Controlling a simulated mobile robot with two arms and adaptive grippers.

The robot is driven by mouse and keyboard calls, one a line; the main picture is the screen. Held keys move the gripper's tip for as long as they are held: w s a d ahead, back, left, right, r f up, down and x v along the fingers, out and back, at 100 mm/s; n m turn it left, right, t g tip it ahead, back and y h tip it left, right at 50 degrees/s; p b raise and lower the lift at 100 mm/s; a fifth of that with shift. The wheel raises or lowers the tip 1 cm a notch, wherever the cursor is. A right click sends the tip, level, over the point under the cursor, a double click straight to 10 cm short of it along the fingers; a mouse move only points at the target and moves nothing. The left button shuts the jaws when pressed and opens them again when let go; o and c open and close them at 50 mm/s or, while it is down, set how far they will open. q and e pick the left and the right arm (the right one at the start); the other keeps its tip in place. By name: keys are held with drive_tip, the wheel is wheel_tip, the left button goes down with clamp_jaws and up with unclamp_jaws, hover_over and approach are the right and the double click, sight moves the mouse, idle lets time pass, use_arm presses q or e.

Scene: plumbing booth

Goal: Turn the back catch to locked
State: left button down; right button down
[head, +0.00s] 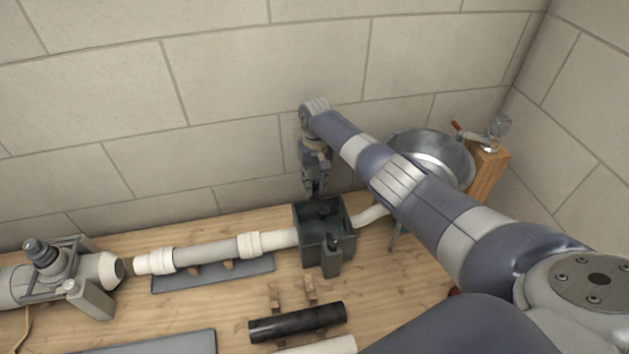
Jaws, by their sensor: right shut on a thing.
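A dark green open box (311,228) stands on the wooden bench against the wall, joined to a pale pipe on its left. A small dark catch (333,243) shows on its front side. The back catch is hard to make out; my right gripper (318,192) hides the back of the box. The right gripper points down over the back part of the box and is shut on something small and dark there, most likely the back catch. Its turned position cannot be read. My left gripper is not in view.
A pale pipe run (215,250) lies left of the box on a grey plate (205,280). A grey pump-like unit (50,265) sits at far left. A black pipe (297,322) lies in front. A metal basin (435,150) and wooden post (487,170) stand behind my right arm.

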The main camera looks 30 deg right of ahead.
sight(315, 183)
drive_tip(key=shift+w+r, duration=0.1)
drive_tip(key=c, duration=1.4)
unclamp_jaws()
drive_tip(key=shift+o, duration=0.4)
wheel_tip(315, 183, up, 12)
